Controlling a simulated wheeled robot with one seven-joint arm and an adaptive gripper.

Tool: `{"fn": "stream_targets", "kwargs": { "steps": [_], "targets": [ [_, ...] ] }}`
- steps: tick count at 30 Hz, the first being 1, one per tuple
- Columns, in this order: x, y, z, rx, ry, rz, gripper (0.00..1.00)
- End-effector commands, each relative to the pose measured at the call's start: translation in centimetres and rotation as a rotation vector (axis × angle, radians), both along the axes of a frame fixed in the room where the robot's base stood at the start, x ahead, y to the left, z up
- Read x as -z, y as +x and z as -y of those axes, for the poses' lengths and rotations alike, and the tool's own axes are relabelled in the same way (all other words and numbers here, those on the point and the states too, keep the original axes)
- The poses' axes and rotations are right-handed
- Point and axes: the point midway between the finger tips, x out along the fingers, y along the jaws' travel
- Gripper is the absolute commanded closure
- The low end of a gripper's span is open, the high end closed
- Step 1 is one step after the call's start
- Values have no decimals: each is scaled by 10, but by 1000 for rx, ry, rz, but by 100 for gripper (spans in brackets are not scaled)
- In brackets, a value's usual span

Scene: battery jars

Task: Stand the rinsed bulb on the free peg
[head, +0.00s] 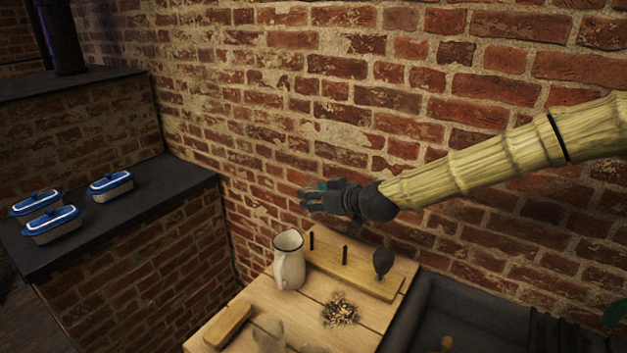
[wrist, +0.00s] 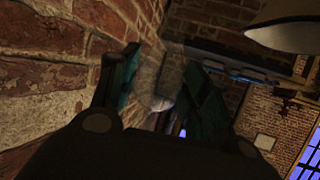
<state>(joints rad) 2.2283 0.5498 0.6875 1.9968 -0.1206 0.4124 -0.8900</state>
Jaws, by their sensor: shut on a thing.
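My gripper (head: 314,196) is in front of the brick wall, above the pegs and jug. In the wrist view its two teal-lined fingers (wrist: 162,88) are shut on a pale, see-through thing, seemingly the glass bulb (wrist: 164,88). I cannot make the bulb out in the head view. A wooden peg board (head: 378,285) lies along the back of the table. Its left peg (head: 311,241) and middle peg (head: 345,255) are bare. A dark bulb-shaped thing (head: 383,262) stands at the board's right end. The held bulb is apart from the board.
A white jug (head: 289,262) stands left of the board, close to the left peg. A pile of shavings (head: 340,309), a wooden block (head: 228,324) and a faint see-through object (head: 269,334) are on the table. A dark sink-like basin (head: 450,310) is right. Blue-lidded dishes (head: 52,223) sit far left.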

Motion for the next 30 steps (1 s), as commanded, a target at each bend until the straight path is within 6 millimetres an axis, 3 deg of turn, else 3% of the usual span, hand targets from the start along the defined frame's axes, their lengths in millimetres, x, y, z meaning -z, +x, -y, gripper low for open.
{"fn": "stream_targets", "kwargs": {
  "steps": [11, 30],
  "targets": [
    [7, 0, -8, -9, 0, -1, 67],
    [39, 0, -6, -8, 1, -1, 67]
  ]
}}
